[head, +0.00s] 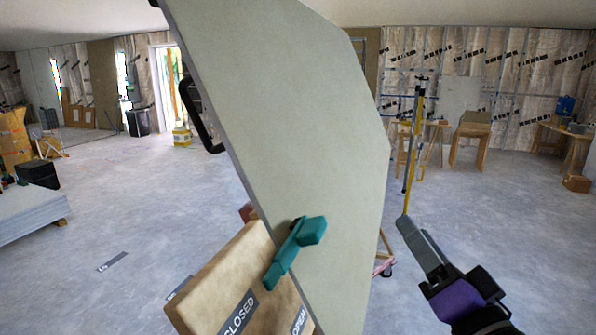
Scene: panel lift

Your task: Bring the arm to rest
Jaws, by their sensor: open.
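My gripper (424,246), with grey fingers and a purple and black body, is at the lower right. It is open, with nothing seen between its fingers, which overlap from this angle. It points up and left and appears apart from the large pale panel (315,130) to its left. A black handle (198,115) is on the panel's left side.
A yellow and black pole (413,145) stands behind my gripper. Wooden trestles (470,145) and a workbench (568,135) are at the back right. A stack of pale sheets (28,212) lies at the left. Grey floor on both sides is mostly clear.

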